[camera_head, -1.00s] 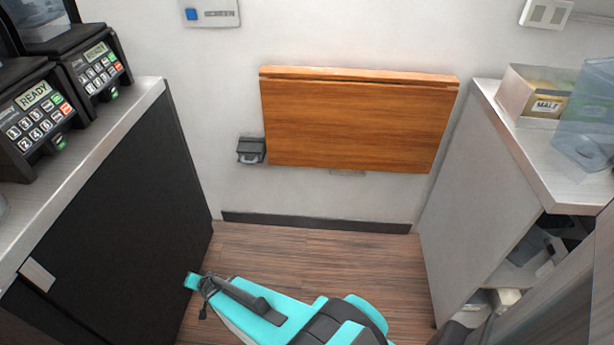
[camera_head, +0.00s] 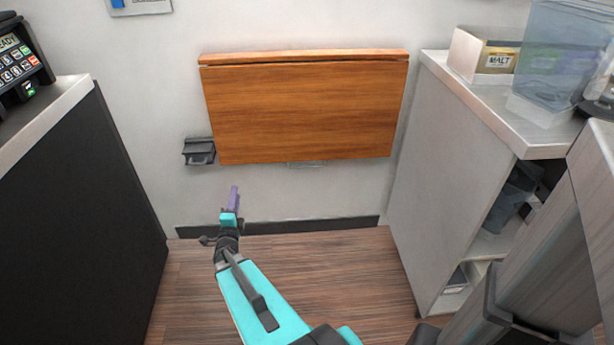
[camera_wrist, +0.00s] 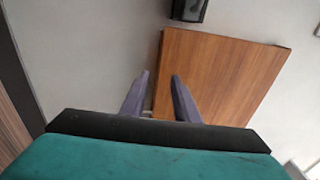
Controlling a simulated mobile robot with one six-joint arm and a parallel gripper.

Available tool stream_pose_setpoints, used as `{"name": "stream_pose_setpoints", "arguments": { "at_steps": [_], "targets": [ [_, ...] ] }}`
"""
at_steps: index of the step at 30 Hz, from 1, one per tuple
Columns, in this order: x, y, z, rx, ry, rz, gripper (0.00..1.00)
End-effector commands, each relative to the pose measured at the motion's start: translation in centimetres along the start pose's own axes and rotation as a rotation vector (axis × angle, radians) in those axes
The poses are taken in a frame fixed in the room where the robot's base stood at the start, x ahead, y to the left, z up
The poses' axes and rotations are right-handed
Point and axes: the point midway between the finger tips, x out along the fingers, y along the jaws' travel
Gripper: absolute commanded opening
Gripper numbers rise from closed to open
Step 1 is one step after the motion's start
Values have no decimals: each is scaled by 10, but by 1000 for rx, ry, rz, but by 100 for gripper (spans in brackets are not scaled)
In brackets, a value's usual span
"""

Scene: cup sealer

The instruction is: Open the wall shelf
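The wall shelf (camera_head: 305,108) is a wooden panel folded down flat against the white wall in the head view. A thin strip of the same wood runs along its top edge. The panel also shows in the wrist view (camera_wrist: 225,75). My gripper (camera_head: 234,192) is below the panel's lower left corner, apart from it. In the wrist view its two purple fingers (camera_wrist: 160,82) are spread with a gap between them and nothing held. A small metal piece (camera_head: 306,164) shows under the panel's lower edge.
A dark grey wall bracket or box (camera_head: 199,151) sits left of the panel. A black counter side (camera_head: 75,185) stands at left. A grey cabinet (camera_head: 450,170) with a malt box (camera_head: 484,56) and clear bin stands at right. Wooden floor (camera_head: 310,265) between them is clear.

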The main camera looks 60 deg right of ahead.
Motion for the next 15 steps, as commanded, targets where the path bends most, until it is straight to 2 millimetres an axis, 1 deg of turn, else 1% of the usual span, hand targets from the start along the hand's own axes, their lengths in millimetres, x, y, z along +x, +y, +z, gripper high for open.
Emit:
{"name": "stream_pose_setpoints", "arguments": {
  "at_steps": [1,2,3,8,9,11,12,15],
  "targets": [
    [9,10,-22,9,45,-18,28],
    [14,11,-34,13,67,-26,28],
    [19,13,-49,18,96,-35,28],
    [38,24,-106,29,189,-56,28],
    [42,27,-120,30,210,-61,28],
    [47,31,-141,29,240,-70,28],
    [50,33,-155,28,259,-75,28],
    [54,38,-185,25,300,-85,28]
  ]
}}
